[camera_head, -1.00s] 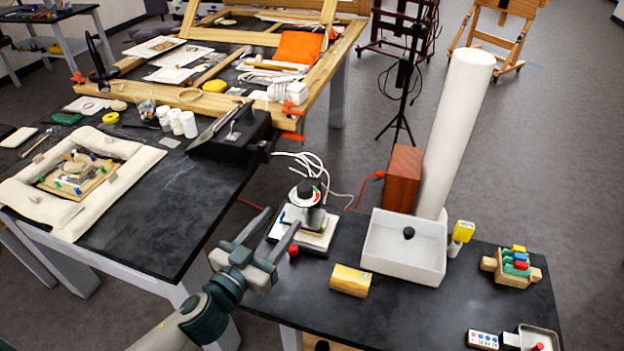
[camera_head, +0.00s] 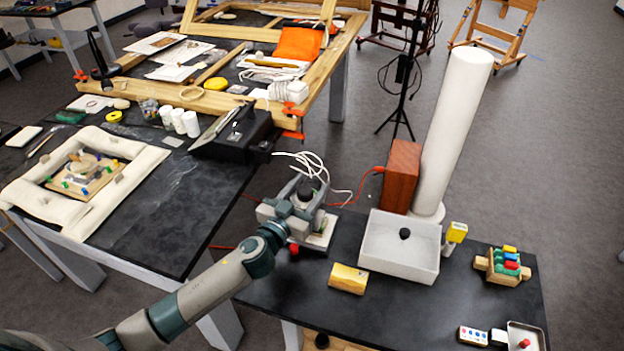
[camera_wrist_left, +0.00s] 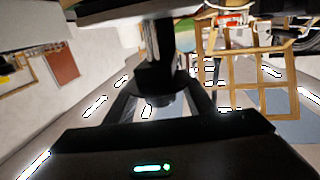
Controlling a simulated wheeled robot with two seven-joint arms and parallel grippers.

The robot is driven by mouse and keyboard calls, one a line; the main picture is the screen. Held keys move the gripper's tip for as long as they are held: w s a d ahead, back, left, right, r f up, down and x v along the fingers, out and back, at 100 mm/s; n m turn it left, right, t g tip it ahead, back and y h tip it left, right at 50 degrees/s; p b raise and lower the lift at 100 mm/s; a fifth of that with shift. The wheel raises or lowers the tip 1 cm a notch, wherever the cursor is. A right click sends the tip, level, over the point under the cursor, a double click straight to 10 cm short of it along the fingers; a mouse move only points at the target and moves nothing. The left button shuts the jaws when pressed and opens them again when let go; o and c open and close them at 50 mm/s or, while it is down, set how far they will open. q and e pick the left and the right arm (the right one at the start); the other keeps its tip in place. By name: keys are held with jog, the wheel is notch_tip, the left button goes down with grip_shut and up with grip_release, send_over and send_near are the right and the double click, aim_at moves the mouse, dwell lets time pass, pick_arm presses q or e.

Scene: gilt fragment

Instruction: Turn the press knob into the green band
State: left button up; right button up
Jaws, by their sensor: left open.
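The press (camera_head: 318,238) stands at the back left of the near dark table, with its pale base partly hidden by my left arm. Its black knob (camera_head: 307,191) is on top. My left gripper (camera_head: 303,193) is open at the knob, with its fingers seemingly on either side of it. Whether they touch it I cannot tell. In the left wrist view the dark knob (camera_wrist_left: 157,78) shows between the fingers. The dial with the green band is mostly hidden by the gripper in the head view. My right gripper is not in view.
A white tray (camera_head: 398,269), a wooden box (camera_head: 401,176) and a tall white cylinder (camera_head: 462,125) stand to the right. The front middle of the table is clear.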

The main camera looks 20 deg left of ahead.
pick_arm(q)
jog(key=shift+w+d, duration=0.1)
jog(key=shift+w, duration=0.55)
jog(key=shift+c, duration=0.3)
jog(key=c, duration=1)
